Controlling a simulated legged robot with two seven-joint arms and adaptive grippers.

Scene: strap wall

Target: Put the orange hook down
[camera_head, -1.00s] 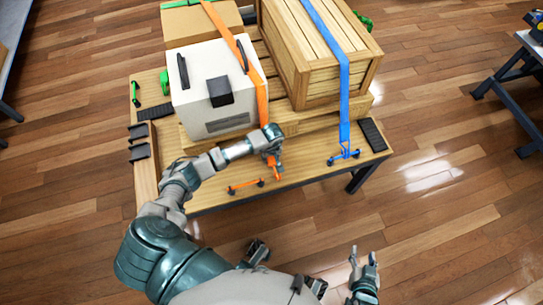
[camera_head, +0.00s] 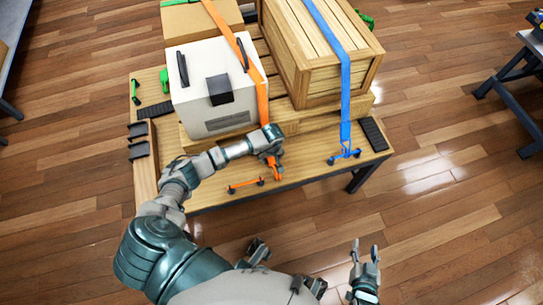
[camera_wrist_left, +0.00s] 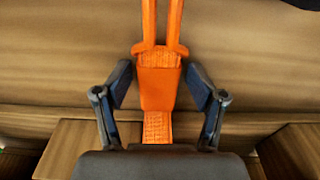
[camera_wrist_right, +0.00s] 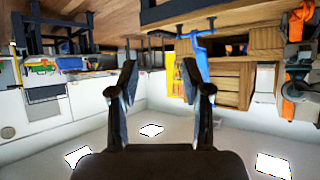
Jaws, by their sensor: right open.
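The orange hook (camera_wrist_left: 159,88) shows in the left wrist view, with its two prongs pointing up and webbing at its lower end. My left gripper (camera_wrist_left: 160,82) is open around it, with a gap on each side between finger and hook. In the head view the orange hook (camera_head: 274,171) is just in front of my left gripper (camera_head: 271,152), over the table's front part. I cannot tell whether it touches the wood. The orange strap (camera_head: 262,100) runs over the white box. My right gripper (camera_head: 365,256) is open and empty, off the table; its fingers (camera_wrist_right: 162,80) also show apart.
An orange bar (camera_head: 245,186) lies near the front edge of the table (camera_head: 215,195). A blue strap (camera_head: 344,105) crosses the wooden crate (camera_head: 318,50) and ends at a blue bar (camera_head: 344,156). The white box (camera_head: 216,90) stands behind my left gripper.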

